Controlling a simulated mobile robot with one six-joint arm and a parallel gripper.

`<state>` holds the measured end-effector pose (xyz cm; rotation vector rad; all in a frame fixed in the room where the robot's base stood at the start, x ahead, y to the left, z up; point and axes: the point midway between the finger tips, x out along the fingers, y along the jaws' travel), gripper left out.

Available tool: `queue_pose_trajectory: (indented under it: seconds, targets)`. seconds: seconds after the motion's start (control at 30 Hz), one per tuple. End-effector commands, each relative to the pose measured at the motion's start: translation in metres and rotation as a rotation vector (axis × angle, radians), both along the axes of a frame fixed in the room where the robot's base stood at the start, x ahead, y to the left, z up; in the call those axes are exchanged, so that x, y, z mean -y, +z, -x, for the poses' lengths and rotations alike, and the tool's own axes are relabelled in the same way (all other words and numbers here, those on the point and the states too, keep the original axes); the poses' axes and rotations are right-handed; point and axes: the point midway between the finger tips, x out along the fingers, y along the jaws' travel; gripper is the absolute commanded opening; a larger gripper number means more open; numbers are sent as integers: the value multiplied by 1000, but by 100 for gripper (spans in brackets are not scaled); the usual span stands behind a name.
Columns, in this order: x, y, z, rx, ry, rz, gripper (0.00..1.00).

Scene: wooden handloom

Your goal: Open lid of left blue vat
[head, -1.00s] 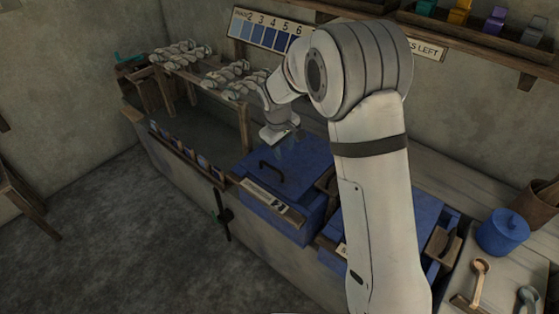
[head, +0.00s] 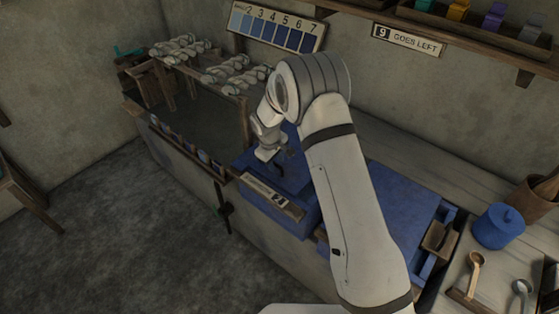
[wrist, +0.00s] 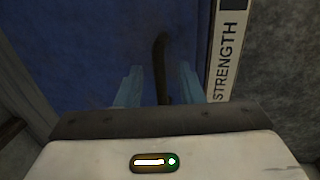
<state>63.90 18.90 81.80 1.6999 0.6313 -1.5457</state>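The left blue vat (head: 290,222) has a flat blue lid (head: 298,185), which lies closed on it. A label strip (head: 270,196) runs along its front edge; in the wrist view it reads "STRENGTH". My gripper (head: 279,168) is low over the lid, at its handle. In the wrist view my gripper (wrist: 158,82) is open, its two pale blue fingers apart. The dark curved handle (wrist: 161,52) shows between the fingers, with gaps on both sides. In the head view my gripper and arm mostly hide the handle.
A second blue vat (head: 405,205) stands to the right, partly behind my arm. A blue lidded pot (head: 499,228) and a wooden spoon (head: 475,270) are on the right worktop. A rack with pale yarn skeins (head: 232,75) stands behind left. Floor is clear at front left.

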Motion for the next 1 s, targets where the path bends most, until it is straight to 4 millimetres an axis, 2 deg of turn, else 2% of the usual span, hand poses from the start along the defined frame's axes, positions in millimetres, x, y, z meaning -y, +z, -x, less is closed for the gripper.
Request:
queue_pose_trajectory:
  seconds: [0.2, 0.6, 0.93, 0.97, 1.0]
  targets:
    - [0, 0, 0, 1, 0, -1, 33]
    - [-1, 0, 0, 0, 1, 0, 0]
    - [-2, 0, 1, 0, 2, 0, 0]
    - [25, 1, 1, -2, -7, 1, 0]
    - [13, 1, 1, -1, 0, 1, 0]
